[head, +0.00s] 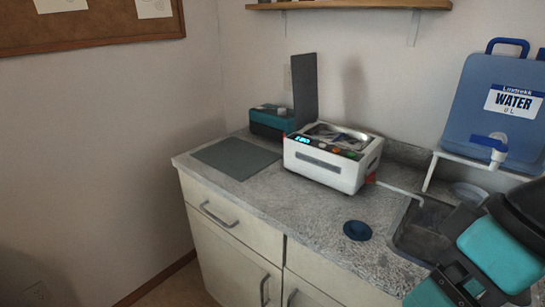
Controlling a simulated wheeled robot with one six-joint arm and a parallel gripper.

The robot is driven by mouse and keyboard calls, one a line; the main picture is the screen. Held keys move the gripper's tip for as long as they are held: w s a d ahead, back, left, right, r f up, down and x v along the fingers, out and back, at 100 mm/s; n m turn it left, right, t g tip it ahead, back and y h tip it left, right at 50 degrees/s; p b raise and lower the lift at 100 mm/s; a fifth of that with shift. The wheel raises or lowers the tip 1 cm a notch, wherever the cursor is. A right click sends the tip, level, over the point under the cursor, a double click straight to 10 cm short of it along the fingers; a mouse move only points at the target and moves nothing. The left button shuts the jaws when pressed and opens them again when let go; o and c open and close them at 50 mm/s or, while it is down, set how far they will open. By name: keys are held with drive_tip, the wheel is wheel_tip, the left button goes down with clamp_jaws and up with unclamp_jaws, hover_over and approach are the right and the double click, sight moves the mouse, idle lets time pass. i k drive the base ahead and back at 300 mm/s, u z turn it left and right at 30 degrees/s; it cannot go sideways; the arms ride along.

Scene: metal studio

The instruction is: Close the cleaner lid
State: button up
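The cleaner (324,167) is a white box with a small lit display and coloured buttons on its front top edge. It stands on the speckled counter, and its metal basin (342,135) is open at the top. A dark grey flat panel (304,88), which looks like the lid, stands upright at the cleaner's back left. How it joins the cleaner is not clear. Teal and black parts of my arm fill the lower right corner, well to the right of the cleaner. No gripper fingers can be made out.
A teal box (268,122) sits behind the cleaner's left side, beside a grey mat (236,157). A blue disc (357,230) lies in front. A sink (422,228) and a blue water container (496,110) are at right. A shelf (350,5) hangs above.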

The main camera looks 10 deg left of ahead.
sight(303, 66)
drive_tip(key=u, duration=0.2)
drive_tip(key=k, duration=1)
drive_tip(key=u, duration=1.1)
drive_tip(key=i, duration=2.65)
drive_tip(key=z, duration=1.25)
